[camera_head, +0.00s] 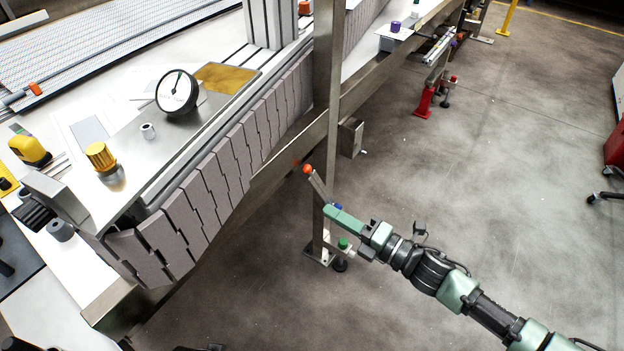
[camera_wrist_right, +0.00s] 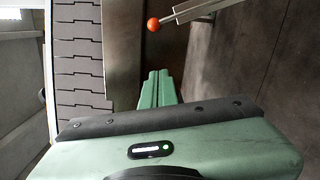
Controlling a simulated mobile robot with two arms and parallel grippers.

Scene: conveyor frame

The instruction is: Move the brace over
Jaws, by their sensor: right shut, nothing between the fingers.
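The brace appears to be the short metal bar (camera_head: 319,187) with an orange ball (camera_head: 308,169) at its upper end, beside the conveyor's upright leg. In the right wrist view the bar (camera_wrist_right: 196,11) reaches in from the top right, with the orange ball (camera_wrist_right: 153,24) at its left end. My right gripper (camera_head: 328,210) is shut and empty, close to the lower part of the bar. In the right wrist view its closed green fingers (camera_wrist_right: 158,78) point toward the ball, with a visible gap. Whether the fingers touch the bar is unclear.
The grey slat conveyor (camera_head: 215,185) and its metal side rail (camera_head: 290,150) run diagonally left of my right gripper. The upright leg (camera_head: 326,80) stands close by, with a green knob (camera_head: 343,243) low down. Concrete floor (camera_head: 480,170) is open to the right.

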